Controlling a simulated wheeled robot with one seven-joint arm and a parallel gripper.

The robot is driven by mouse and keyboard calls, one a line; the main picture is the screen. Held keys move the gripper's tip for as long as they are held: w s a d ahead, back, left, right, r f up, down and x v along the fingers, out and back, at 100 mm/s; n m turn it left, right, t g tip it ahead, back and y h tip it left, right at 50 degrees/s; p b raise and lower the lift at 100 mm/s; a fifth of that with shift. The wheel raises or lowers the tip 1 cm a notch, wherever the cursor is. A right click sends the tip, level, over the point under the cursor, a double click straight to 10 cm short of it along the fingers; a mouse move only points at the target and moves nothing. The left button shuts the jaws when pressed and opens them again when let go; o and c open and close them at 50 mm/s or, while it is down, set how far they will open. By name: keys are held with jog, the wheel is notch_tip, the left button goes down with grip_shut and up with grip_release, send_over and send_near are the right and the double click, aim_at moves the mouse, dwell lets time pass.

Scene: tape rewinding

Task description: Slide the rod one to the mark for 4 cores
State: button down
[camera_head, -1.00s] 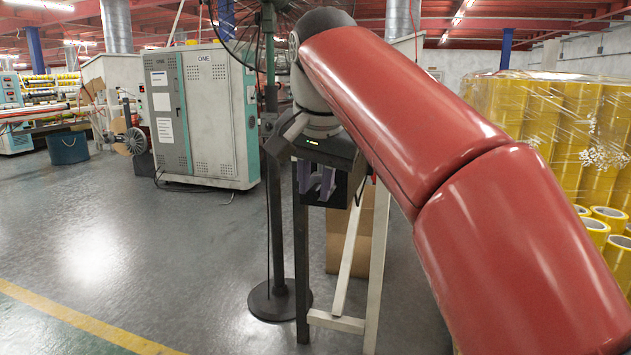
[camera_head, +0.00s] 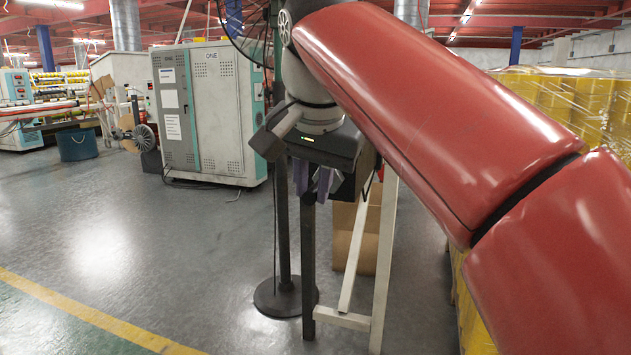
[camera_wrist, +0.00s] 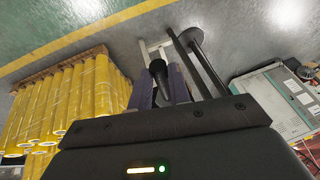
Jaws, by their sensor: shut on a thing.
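My gripper (camera_head: 318,188) points down at the top of a dark upright post (camera_head: 308,265) in the head view. In the wrist view its two purple fingers (camera_wrist: 161,82) stand on either side of a dark, round-ended rod (camera_wrist: 158,72), and the gripper is shut on it. My red arm hides part of the scene on the right in the head view. I cannot read a label on the rod or see a mark for 4 cores in either view.
A dark pole with a round base (camera_head: 286,298) stands just left of the post. A white frame (camera_head: 384,265) stands right of it, with a cardboard box behind. A cabinet labelled ONE (camera_head: 210,115) is at left. Yellow tape rolls (camera_wrist: 75,95) are stacked at the side.

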jog(key=c, duration=1.3)
grip_release()
jog(key=p+v, duration=0.2)
jog(key=v, duration=0.5)
jog(key=shift+s+r, duration=0.15)
jog(key=shift+r, duration=0.25)
jog(key=shift+d, duration=0.1)
jog(key=s+d+f+n, duration=0.1)
jog(key=s+d+f, duration=0.3)
jog(key=f, duration=0.7)
jog(key=s+d+f+n, duration=0.2)
jog(key=s+d+f, duration=0.2)
jog(key=f, duration=0.7)
jog(key=s+d+f+n, duration=0.1)
jog(key=s+d+f, duration=0.3)
jog(key=f, duration=0.7)
jog(key=shift+s+d+t, duration=0.2)
jog(key=shift+d+t, duration=0.1)
jog(key=shift+d, duration=0.9)
